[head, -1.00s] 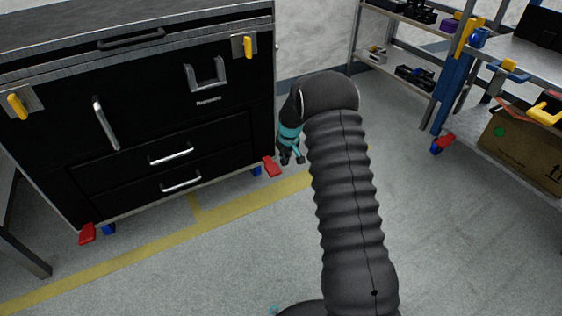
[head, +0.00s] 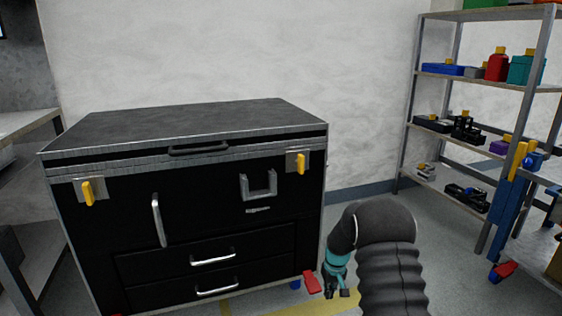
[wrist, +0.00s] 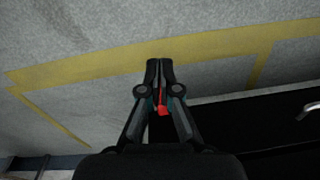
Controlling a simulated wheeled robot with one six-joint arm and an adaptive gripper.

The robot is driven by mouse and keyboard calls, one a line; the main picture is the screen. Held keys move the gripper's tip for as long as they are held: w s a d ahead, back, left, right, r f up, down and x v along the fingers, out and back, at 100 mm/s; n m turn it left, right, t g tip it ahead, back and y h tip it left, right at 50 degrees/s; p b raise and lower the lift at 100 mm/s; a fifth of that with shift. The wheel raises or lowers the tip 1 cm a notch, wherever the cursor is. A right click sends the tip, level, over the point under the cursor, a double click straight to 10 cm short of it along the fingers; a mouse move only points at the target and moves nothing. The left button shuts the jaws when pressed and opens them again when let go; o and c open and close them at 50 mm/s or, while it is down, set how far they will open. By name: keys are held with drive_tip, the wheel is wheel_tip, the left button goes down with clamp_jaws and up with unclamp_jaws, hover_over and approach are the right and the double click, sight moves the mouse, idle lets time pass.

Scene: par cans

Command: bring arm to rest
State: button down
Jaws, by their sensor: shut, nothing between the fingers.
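My gripper (wrist: 160,64) is shut and empty in the wrist view, its two fingers together over the grey floor and a yellow floor line. In the head view my gripper (head: 338,292) shows small and dark at the end of my arm, right of the black chest's lower right corner. My arm's black ribbed sleeve covers part of the floor behind it. No par can is recognisable in these frames.
A black chest (head: 100,255) with yellow latches and drawers stands at left, red caster pedals (head: 312,283) at its foot. A shelf rack (head: 465,77) with boxes and tools stands at right. Open floor (wrist: 60,28) lies below my gripper.

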drive_tip(key=s+a+r+m+t+p, duration=0.2)
drive_tip(key=s+r+t+p, duration=0.3)
drive_tip(key=s+r, duration=3.5)
drive_tip(key=shift+r+h+p, duration=0.4)
drive_tip(key=shift+r+p, duration=0.05)
drive_tip(key=shift+p, duration=0.55)
